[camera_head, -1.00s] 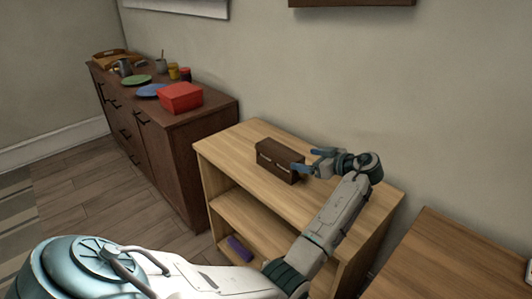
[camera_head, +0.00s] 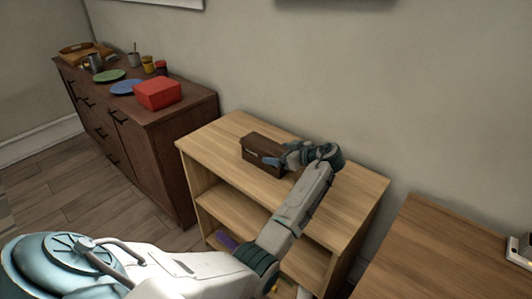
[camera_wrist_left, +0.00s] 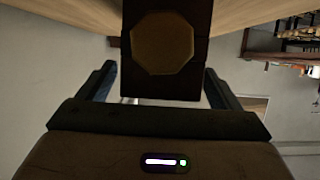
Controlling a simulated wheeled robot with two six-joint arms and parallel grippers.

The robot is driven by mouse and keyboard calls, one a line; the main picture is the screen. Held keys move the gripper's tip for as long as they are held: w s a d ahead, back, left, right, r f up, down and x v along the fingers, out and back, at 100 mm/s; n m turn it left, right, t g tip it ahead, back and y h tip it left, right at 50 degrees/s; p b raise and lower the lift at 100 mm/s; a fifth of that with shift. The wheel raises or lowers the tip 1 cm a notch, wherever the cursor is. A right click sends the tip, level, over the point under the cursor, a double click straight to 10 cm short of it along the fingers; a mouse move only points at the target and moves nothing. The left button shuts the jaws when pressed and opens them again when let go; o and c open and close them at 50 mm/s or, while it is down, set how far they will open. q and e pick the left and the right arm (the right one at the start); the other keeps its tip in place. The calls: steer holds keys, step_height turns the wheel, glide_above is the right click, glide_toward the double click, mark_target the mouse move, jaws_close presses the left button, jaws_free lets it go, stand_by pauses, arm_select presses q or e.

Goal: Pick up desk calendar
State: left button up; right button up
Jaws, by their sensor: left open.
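The desk calendar appears to be the dark brown wooden block (camera_head: 256,149) on top of the light wood shelf unit (camera_head: 232,127). In the left wrist view, a brown block (camera_wrist_left: 165,45) with a paler octagonal face is close in front of the gripper. My left gripper (camera_head: 281,156) reaches the block's right end in the head view. Its jaws are open, with one finger on each side of the block in the left wrist view (camera_wrist_left: 160,72). Contact cannot be told. The gripper hides part of the block's right end. My right gripper is not in view.
A dark sideboard (camera_head: 165,139) at the left holds a red box (camera_head: 157,94), plates and cups. A purple item (camera_head: 226,239) lies on a lower shelf. A brown table (camera_head: 440,245) stands at the right. The shelf top right of my arm is clear.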

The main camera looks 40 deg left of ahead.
arm_select(q)
steer(key=shift+x, duration=1.3)
steer(key=c, duration=1.3)
